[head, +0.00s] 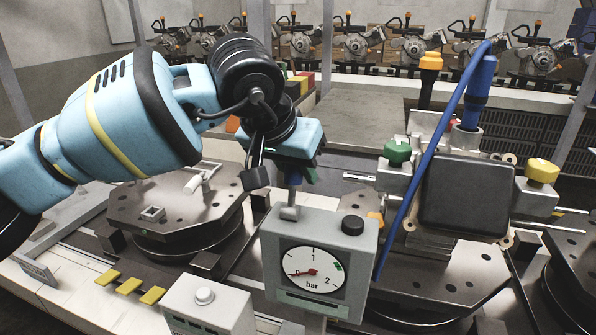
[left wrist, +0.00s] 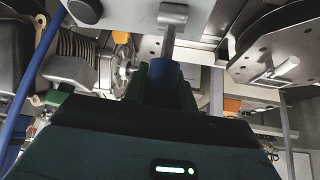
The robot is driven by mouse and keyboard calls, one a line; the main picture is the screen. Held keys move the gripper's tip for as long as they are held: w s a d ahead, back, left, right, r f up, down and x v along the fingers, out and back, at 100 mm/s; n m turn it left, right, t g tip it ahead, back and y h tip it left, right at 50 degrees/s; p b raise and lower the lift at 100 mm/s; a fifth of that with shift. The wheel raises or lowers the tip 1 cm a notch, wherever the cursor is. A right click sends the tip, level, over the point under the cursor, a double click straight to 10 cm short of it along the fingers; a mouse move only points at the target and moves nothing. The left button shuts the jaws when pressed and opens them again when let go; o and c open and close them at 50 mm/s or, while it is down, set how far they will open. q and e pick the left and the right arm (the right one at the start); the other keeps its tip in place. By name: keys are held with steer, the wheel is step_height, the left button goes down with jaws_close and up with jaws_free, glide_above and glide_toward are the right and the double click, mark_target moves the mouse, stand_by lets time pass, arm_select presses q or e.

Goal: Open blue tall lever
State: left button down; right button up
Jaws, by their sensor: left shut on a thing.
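My left gripper (head: 293,172) comes in from the left and points down over the gauge box. It is shut on the blue tall lever, whose blue handle (head: 294,180) shows just below the fingers. In the left wrist view the handle (left wrist: 165,82) sits between the two dark fingers (left wrist: 165,90), with its grey shaft (left wrist: 171,42) running to the box. The lever stands about upright at the left top of the grey gauge box (head: 368,245). The upper end of the handle is hidden by the gripper. My right gripper is not in view.
A black knob (head: 353,225) sits on the box beside the lever. To the right are a dark square block (head: 466,194), green (head: 397,150) and yellow (head: 542,171) knobs, a blue hose (head: 430,165) and tall orange (head: 430,80) and blue (head: 478,90) handles. A fixture plate (head: 170,220) lies left.

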mark_target(292, 180)
arm_select(q)
steer(key=shift+s+a+t, duration=0.1)
steer(key=shift+s+t, duration=0.15)
steer(key=shift+t, duration=0.05)
steer(key=s+t+h+b, duration=0.1)
steer(key=t+b, duration=0.1)
steer(key=b, duration=0.1)
steer(key=s+a+t+h+b, duration=0.1)
steer(key=t+b, duration=0.1)
steer(key=shift+s+m+t+b, duration=0.3)
steer(key=shift+s+b, duration=0.1)
steer(key=t+b, duration=0.1)
steer(key=b, duration=0.1)
steer(key=shift+s+a+h+b, duration=0.1)
steer(key=shift+s+h+b, duration=0.2)
steer(key=shift+s, duration=0.1)
steer(key=shift+s+r+t+b, duration=0.15)
steer(key=shift+s+t+b, duration=0.05)
steer(key=shift+t+b, duration=0.25)
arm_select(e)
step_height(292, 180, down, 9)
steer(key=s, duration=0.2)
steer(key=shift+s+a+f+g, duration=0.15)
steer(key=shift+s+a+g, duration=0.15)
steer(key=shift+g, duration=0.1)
arm_select(q)
steer(key=shift+s+r+b, duration=0.1)
steer(key=shift+b, duration=0.2)
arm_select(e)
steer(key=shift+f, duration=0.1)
